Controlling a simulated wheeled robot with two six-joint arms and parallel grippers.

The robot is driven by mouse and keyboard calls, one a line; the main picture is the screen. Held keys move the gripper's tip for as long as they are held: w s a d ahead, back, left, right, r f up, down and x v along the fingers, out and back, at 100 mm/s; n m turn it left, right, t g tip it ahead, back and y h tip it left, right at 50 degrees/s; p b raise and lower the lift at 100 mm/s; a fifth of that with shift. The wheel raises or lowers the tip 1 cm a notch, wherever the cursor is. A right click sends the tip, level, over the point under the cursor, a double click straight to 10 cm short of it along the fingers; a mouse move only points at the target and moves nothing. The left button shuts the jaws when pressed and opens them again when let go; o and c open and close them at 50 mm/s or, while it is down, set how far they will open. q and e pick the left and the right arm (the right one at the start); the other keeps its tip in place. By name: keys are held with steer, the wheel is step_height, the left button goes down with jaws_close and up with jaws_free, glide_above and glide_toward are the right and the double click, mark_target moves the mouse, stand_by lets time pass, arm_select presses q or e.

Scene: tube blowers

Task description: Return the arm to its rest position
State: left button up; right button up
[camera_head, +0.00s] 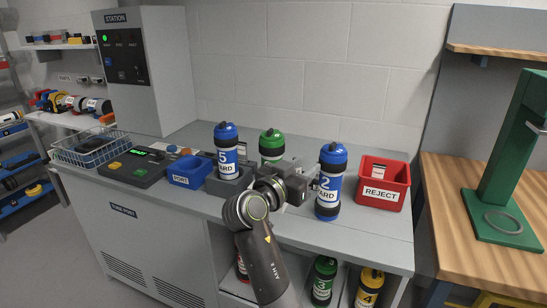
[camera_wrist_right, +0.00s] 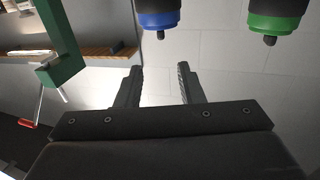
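My right gripper (camera_head: 313,184) is in the middle of the head view, at the end of my dark arm from the bottom edge. Its tips are near the left side of the blue bottle marked 2 (camera_head: 328,183); I cannot tell whether they touch it. In the right wrist view the two fingers (camera_wrist_right: 158,86) stand apart with nothing between them. A blue cap (camera_wrist_right: 158,17) and a green cap (camera_wrist_right: 274,20) show at its top. My left gripper is not in view.
Blue bottle 5 (camera_head: 227,152) and a green-capped bottle (camera_head: 271,144) stand nearby. A red REJECT bin (camera_head: 383,183), a blue bin (camera_head: 190,172) and a wire basket (camera_head: 88,146) are on the counter. A green stand (camera_head: 513,150) is at right. Several bottles are on the lower shelf.

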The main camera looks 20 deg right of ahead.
steer(key=s+d+f+n+y, duration=0.1)
steer(key=s+f+n+y, duration=0.15)
steer(key=s+f, duration=0.4)
steer(key=s+d+f+n+g+y, duration=0.1)
steer(key=s+d+f+n+y, duration=0.15)
steer(key=f, duration=0.75)
steer(key=s+d+f+n+y, duration=0.1)
steer(key=s+f+n+y, duration=0.15)
steer(key=s+f, duration=0.4)
steer(key=s+a+f+n+g+y, duration=0.25)
steer(key=s+f, duration=0.25)
steer(key=s, duration=0.5)
steer(key=s+a+f+n+g+y, duration=0.1)
steer(key=s+a+f+n+y, duration=0.25)
steer(key=s, duration=0.65)
step_height(320, 180, down, 25)
steer(key=d+m+g, duration=0.2)
steer(key=s+a+f+y+p, duration=0.1)
steer(key=s+f, duration=1.3)
steer(key=f, duration=0.2)
steer(key=shift+s+a+g, duration=0.15)
steer(key=shift+s+g, duration=0.05)
steer(key=shift+g, duration=0.15)
